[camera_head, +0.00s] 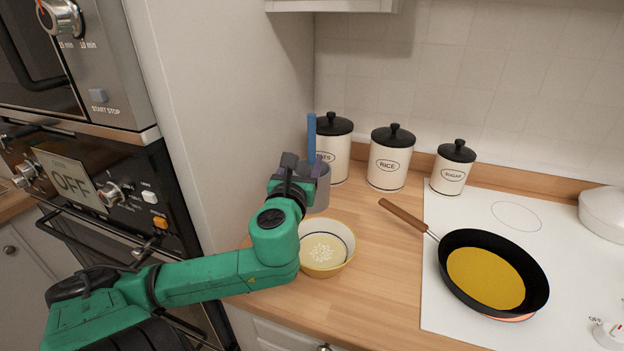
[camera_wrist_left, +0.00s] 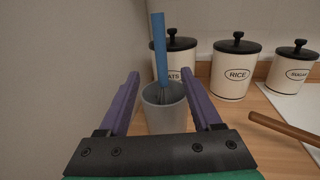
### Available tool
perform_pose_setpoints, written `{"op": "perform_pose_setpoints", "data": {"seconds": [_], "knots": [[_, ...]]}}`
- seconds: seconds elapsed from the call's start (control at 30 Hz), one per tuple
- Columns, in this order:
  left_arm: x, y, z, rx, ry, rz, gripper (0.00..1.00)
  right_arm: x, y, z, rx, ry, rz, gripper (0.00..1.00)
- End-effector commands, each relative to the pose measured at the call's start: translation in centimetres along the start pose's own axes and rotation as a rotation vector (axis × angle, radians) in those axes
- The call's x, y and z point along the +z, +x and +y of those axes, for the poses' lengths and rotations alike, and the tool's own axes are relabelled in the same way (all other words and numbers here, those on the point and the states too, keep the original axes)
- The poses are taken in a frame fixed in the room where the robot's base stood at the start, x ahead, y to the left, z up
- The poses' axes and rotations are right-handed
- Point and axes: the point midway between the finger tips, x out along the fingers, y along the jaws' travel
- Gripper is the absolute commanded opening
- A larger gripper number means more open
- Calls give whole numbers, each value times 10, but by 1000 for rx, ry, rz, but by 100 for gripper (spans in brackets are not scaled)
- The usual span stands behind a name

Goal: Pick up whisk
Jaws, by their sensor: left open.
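The whisk (camera_head: 311,138) stands upright in a grey cup (camera_head: 321,191), with its blue handle sticking up. In the left wrist view the blue handle (camera_wrist_left: 159,50) rises from the cup (camera_wrist_left: 166,112), and the whisk's lower end is mostly hidden inside. My left gripper (camera_head: 304,164) is at the cup, its arm hiding part of it in the head view. In the left wrist view the purple fingers (camera_wrist_left: 167,88) are open, one to each side of the whisk and cup, with nothing held. My right gripper is not in view.
A yellow-rimmed bowl (camera_head: 348,235) sits just in front of the cup. Canisters (camera_head: 388,172) stand behind along the wall. A pan (camera_head: 446,276) with a wooden handle rests on the white stovetop at right. A tall cabinet wall (camera_head: 215,90) closes the left side.

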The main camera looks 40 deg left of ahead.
Motion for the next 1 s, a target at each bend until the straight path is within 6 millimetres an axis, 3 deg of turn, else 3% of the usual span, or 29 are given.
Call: {"op": "perform_pose_setpoints", "data": {"seconds": [0.3,0.53,0.7,0.97,1.0], "knots": [[6,72,2,6,-4,-2,66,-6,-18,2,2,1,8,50],[7,97,0,5,-3,-1,66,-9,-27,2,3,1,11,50],[7,128,-1,5,-4,0,66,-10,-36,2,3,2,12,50],[4,137,-2,1,1,1,66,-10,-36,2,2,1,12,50],[4,136,-2,1,1,1,62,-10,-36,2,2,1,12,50]]}}
